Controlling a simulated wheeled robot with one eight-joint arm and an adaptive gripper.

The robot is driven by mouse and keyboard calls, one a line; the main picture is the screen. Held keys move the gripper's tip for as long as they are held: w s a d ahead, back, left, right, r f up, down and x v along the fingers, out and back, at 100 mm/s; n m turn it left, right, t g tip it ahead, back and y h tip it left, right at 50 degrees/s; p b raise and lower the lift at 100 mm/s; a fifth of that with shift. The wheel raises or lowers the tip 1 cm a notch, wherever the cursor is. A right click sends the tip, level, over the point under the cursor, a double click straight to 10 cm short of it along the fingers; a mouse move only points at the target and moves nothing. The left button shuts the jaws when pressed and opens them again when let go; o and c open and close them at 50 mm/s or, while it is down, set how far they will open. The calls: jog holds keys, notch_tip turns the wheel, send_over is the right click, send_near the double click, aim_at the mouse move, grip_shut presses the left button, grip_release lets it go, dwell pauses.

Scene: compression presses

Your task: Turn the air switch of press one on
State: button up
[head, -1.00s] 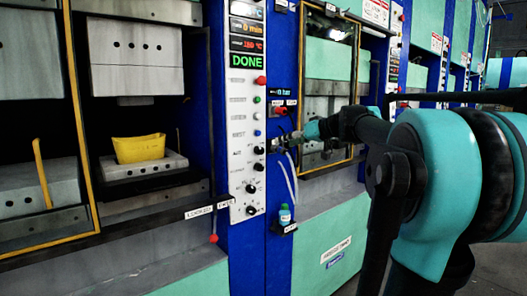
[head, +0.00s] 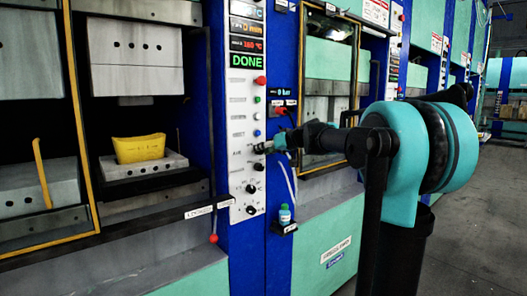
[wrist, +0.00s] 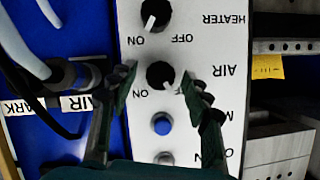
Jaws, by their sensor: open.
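The control panel (head: 246,170) of the press stands left of my arm and shows a green DONE display. In the wrist view, which is upside down, the black AIR knob (wrist: 159,74) sits between my fingertips. Its white mark points down and to the right, away from the ON label (wrist: 140,95) at lower left. In the head view my gripper (head: 268,148) is at the panel's edge.
The HEATER knob (wrist: 155,14) and a blue button (wrist: 161,125) lie close to the AIR knob. Hose fittings (wrist: 75,76) and pale hoses are beside it. A small bottle (head: 284,214) stands on a ledge below. A yellow piece (head: 140,148) sits in the open press.

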jog(key=shift+c, duration=0.4)
grip_shut()
jog(key=shift+m, duration=0.3)
jog(key=m+y, duration=0.1)
jog(key=m, duration=0.1)
jog(key=m+y, duration=0.2)
jog(key=m, duration=0.1)
jog(key=m+g+y, duration=0.1)
jog(key=m+y, duration=0.1)
jog(key=m, duration=0.1)
jog(key=shift+w+d+f, duration=0.2)
jog(key=shift+d+f, duration=0.1)
dwell(0.4)
jog(key=shift+o, duration=0.4)
grip_release()
